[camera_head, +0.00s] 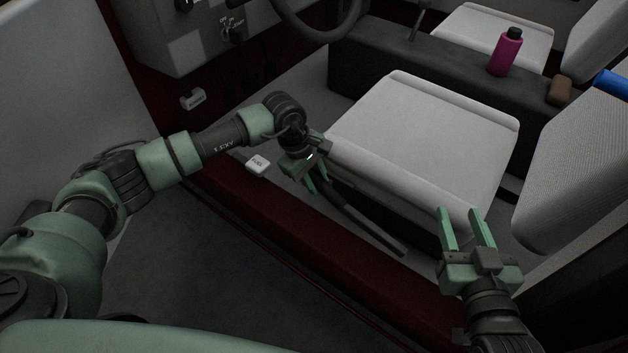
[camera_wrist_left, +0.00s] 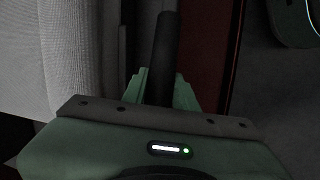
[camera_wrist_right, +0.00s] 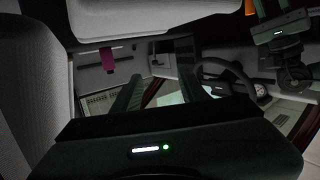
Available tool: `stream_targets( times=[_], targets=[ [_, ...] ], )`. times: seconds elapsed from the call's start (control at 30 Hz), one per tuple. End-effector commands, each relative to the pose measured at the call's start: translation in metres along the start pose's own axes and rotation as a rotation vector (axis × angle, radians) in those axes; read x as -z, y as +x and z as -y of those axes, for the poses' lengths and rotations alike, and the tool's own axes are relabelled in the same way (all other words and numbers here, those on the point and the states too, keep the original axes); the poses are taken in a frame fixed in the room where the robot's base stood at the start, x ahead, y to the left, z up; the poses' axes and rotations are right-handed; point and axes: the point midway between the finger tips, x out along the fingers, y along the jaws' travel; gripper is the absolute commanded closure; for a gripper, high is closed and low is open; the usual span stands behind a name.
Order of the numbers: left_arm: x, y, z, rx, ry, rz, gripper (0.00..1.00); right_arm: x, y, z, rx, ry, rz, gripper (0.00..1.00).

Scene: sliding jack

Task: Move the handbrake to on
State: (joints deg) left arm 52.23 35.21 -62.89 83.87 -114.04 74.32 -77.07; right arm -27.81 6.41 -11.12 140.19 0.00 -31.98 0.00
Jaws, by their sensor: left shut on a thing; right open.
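The handbrake (camera_head: 372,230) is a long dark lever beside the front seat, between the seat and the red door sill. In the head view it slants from my left gripper (camera_head: 321,184) down to the right. My left gripper is shut on the lever near its upper-left end. In the left wrist view the handbrake (camera_wrist_left: 165,45) runs between the two green fingers and out beyond them. Its part inside the jaws is partly hidden. My right gripper (camera_head: 461,213) is open and empty, in front of the seat's right end and apart from the lever.
The light grey seat cushion (camera_head: 425,135) lies right behind the lever. The red sill (camera_head: 300,250) runs along its near side. A pink bottle (camera_head: 505,52) and brown object (camera_head: 559,91) stand on the dark console.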

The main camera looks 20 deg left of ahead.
Motion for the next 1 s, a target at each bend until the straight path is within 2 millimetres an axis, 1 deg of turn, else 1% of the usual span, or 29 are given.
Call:
stream_targets(
  times=[0.03,0.17,0.27,0.4,0.5,0.6,0.73,0.83,1.0],
  targets=[
    [-0.004,-0.007,-0.002,0.002,0.009,-0.013,1.00,-0.011,-0.004,-0.002,-0.005,-0.001,0.073,0.58],
    [-0.009,-0.015,-0.005,0.008,0.018,-0.051,1.00,-0.047,-0.016,-0.007,-0.016,-0.001,0.264,0.58],
    [-0.014,-0.021,-0.007,0.013,0.025,-0.080,1.00,-0.073,-0.031,-0.011,-0.025,0.000,0.407,0.58],
    [-0.021,-0.030,-0.010,0.019,0.035,-0.123,1.00,-0.105,-0.057,-0.015,-0.036,0.003,0.601,0.58],
    [-0.026,-0.036,-0.012,0.025,0.042,-0.156,1.00,-0.124,-0.079,-0.018,-0.044,0.006,0.730,0.58],
    [-0.031,-0.041,-0.013,0.028,0.046,-0.181,1.00,-0.138,-0.099,-0.020,-0.050,0.009,0.834,0.58],
    [-0.034,-0.044,-0.014,0.031,0.050,-0.202,1.00,-0.148,-0.115,-0.021,-0.055,0.011,0.915,0.58],
    [-0.034,-0.044,-0.015,0.030,0.050,-0.208,1.00,-0.151,-0.119,-0.022,-0.056,0.012,0.937,0.58],
    [-0.034,-0.044,-0.015,0.030,0.049,-0.208,1.00,-0.152,-0.119,-0.022,-0.056,0.012,0.939,0.58]
  ],
)
